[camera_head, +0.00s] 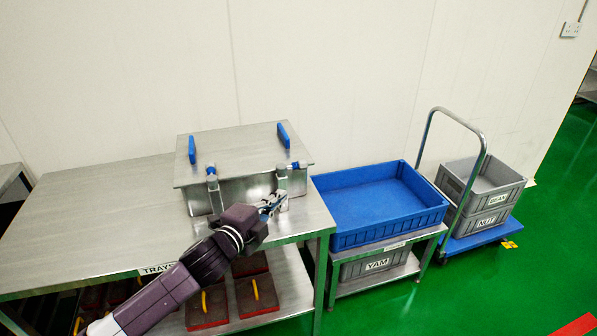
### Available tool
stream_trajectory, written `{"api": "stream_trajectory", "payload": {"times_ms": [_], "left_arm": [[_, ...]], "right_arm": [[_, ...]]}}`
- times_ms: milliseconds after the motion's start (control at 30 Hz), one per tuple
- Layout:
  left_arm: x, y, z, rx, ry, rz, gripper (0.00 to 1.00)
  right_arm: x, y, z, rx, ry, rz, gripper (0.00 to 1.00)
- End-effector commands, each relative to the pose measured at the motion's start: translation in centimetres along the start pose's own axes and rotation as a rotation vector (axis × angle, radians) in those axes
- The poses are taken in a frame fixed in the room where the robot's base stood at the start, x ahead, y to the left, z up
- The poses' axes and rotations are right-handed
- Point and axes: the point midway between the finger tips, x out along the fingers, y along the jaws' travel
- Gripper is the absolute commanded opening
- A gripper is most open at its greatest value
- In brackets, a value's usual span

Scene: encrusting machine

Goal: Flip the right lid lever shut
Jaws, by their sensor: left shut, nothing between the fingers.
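A steel box (236,190) with a flat steel lid (235,155) sits on the steel table. Two latches are on its front side. The right lid lever (296,166), with a small blue part, is at the front right corner near the lid's edge. The left latch (213,186) is upright at the front left. My left gripper (279,199) is shut and empty, its tips just below the right latch, close to the box front. Whether it touches the latch I cannot tell. My right gripper is out of view.
Two blue handles stand on the lid, left (192,149) and right (283,135). A blue crate (386,236) is on a lower stand to the right, and a trolley (475,238) with grey crates is beyond it. The table's left part (95,215) is clear.

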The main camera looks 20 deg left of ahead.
Motion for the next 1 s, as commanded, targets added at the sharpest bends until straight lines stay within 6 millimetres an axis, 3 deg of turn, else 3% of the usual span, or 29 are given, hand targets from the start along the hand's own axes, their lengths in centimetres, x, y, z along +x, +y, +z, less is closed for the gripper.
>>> {"api": "stream_trajectory", "payload": {"times_ms": [100, 533, 1000], "left_arm": [[-0.1, -1.1, -0.5, 0.028, 0.014, -0.018, 0.0], [0.6, -1.2, -0.5, 0.026, 0.013, -0.018, 0.0], [8.3, -1.5, -0.6, 0.024, 0.013, -0.018, 0.0]], "right_arm": [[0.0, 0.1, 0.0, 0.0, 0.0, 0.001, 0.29], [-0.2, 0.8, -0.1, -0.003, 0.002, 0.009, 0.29], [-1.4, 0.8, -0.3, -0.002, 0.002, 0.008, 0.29]]}}
